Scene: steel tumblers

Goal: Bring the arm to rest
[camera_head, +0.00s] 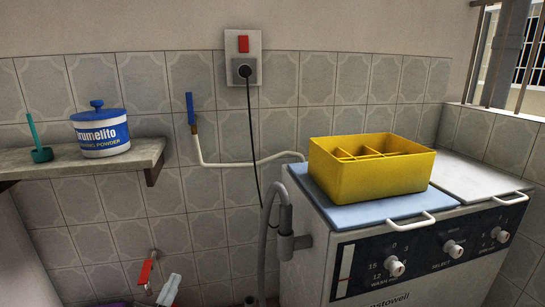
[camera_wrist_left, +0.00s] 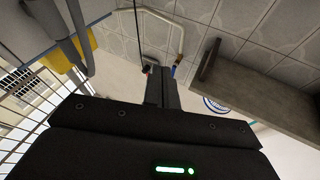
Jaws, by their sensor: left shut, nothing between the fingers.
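My left gripper (camera_wrist_left: 161,88) shows in the left wrist view. Its dark fingers are together, with nothing held between them, and point toward the tiled wall. In the head view, only a small dark shape (camera_head: 250,301) shows at the bottom edge; I cannot tell whether it is the gripper's tip. My right gripper is in neither view. No steel tumbler shows in either view.
A washing machine (camera_head: 345,240) bears a yellow divided box (camera_head: 375,178) at right. A wall shelf (camera_head: 85,162) holds a blue-and-white tub (camera_head: 102,135) at left; its underside overhangs at right in the wrist view (camera_wrist_left: 265,95). A red-handled tap (camera_head: 146,272) is below.

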